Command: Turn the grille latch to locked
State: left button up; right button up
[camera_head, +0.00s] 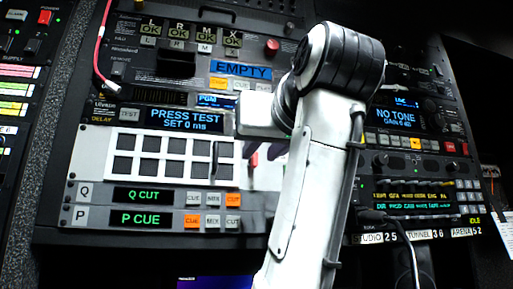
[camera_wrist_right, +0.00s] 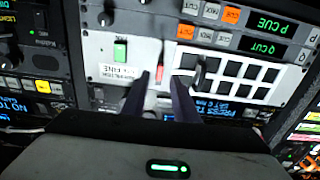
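A white panel carries a grille (camera_head: 170,156) of dark square windows with a black upright handle (camera_head: 215,160) at its right end. Just right of it in the head view is a small red tab (camera_head: 253,160), which I take to be the latch. In the wrist view the grille (camera_wrist_right: 232,78) and the red tab (camera_wrist_right: 159,73) appear upside down. My right gripper (camera_wrist_right: 160,78) is open, its dark fingertips either side of the red tab with gaps showing. I cannot tell whether the tips reach its depth. My left gripper is out of view.
A white plate with a green indicator (camera_wrist_right: 120,50) and a label (camera_wrist_right: 119,72) is beside the tab. Q CUT (camera_head: 143,195) and P CUE (camera_head: 141,219) button rows lie below the grille. My right arm hides part of the rack. A red cable (camera_head: 99,60) hangs upper left.

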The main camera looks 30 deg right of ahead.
aim_at(256, 157)
jog(key=x, duration=0.2)
jog(key=shift+w+d, duration=0.1)
jog(key=shift+w, duration=0.25)
jog(key=shift+w+d+p, duration=0.15)
jog(key=shift+w+p, duration=0.2)
jog(key=shift+w, duration=0.15)
grip_shut()
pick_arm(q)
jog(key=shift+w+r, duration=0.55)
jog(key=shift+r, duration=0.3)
